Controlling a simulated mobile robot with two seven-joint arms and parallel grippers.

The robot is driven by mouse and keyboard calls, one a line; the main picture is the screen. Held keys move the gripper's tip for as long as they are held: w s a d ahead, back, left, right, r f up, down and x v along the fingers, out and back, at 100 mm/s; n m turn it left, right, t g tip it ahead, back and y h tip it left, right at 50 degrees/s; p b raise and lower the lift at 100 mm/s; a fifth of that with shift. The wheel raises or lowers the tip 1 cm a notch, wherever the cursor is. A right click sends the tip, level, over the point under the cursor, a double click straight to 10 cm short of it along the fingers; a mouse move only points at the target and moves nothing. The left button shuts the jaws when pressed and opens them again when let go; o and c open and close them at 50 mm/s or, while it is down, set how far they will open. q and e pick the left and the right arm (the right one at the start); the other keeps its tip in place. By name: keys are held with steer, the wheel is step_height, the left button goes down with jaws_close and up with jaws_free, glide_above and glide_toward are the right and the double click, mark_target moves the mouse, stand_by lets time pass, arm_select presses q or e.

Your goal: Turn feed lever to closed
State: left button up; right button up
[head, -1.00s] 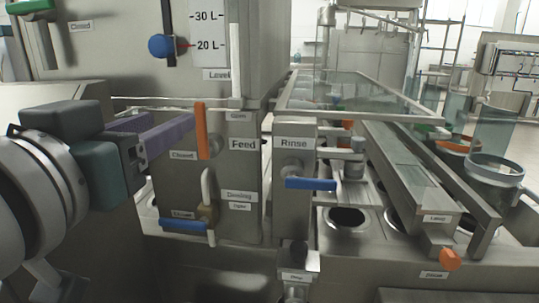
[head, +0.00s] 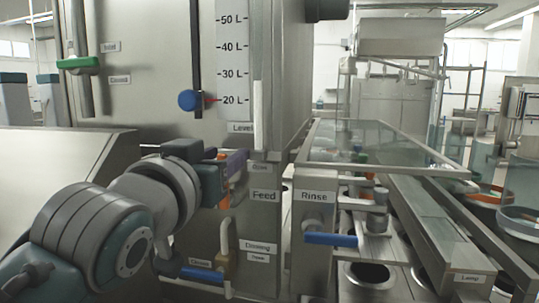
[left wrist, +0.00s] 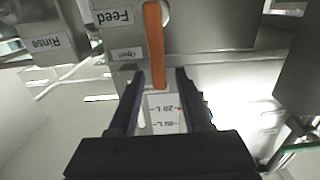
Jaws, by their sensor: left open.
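The orange feed lever (left wrist: 154,42) stands upright beside the Open label in the left wrist view, which is upside down. In the head view only bits of the lever (head: 225,199) show behind my gripper. My left gripper (head: 236,162) is open at the feed panel, below the level scale. In the left wrist view its two dark purple fingers (left wrist: 159,74) lie on either side of the lever's free end, with gaps visible. The Feed label (head: 264,196) is just right of the gripper. The feed panel's Closed label is hidden behind my arm. My right gripper is out of view.
The Rinse panel with a blue handle (head: 330,240) stands to the right. A second blue handle (head: 200,274) sits low, below my arm. A white vertical tube (head: 258,115) runs close to the gripper. A blue knob (head: 188,100) is above.

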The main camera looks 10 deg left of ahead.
arm_select(q)
jaws_close()
stand_by(0.3)
stand_by(1.1)
